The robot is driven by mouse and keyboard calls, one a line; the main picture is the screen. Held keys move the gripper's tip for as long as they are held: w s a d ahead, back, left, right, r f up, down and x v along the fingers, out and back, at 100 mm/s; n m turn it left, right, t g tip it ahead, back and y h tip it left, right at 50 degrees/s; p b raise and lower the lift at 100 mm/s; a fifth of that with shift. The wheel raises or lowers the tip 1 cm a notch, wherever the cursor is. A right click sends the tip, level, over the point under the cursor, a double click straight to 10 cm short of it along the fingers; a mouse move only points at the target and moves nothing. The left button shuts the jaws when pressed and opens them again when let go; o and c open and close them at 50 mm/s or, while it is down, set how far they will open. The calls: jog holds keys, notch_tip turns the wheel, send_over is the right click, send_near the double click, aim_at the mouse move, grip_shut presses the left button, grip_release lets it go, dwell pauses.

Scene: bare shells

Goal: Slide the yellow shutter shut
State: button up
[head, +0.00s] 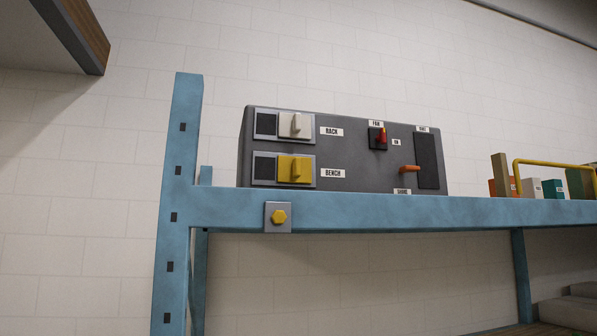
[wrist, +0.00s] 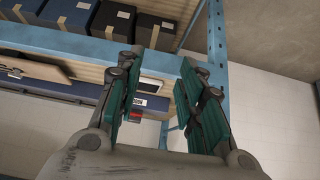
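The yellow shutter (head: 295,169) is a small yellow plate with an upright ridge handle, in the lower slot of a dark grey control box (head: 350,130). It sits toward the right of its frame, and a dark opening (head: 264,168) shows to its left. A label reading BENCH is on its right. My gripper (wrist: 163,88) shows only in the wrist view, with its teal-padded fingers apart and nothing between them. The yellow shutter is not visible in the wrist view, and my gripper is not in the head view.
A similar white shutter (head: 293,125), labelled RACK, sits just above. A red-tipped switch (head: 381,137) and an orange lever (head: 409,169) are to the right. The box stands on a blue shelf (head: 400,212). Dark boxes (wrist: 112,20) line a shelf in the wrist view.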

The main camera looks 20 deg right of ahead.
jog(key=t+p, duration=1.5)
jog(key=p, duration=1.6)
send_near(298, 163)
jog(key=p+x, duration=0.2)
jog(key=x, duration=0.6)
jog(key=shift+w+r, duration=0.1)
jog(key=shift+w, duration=0.3)
jog(key=shift+c, duration=0.6)
grip_shut()
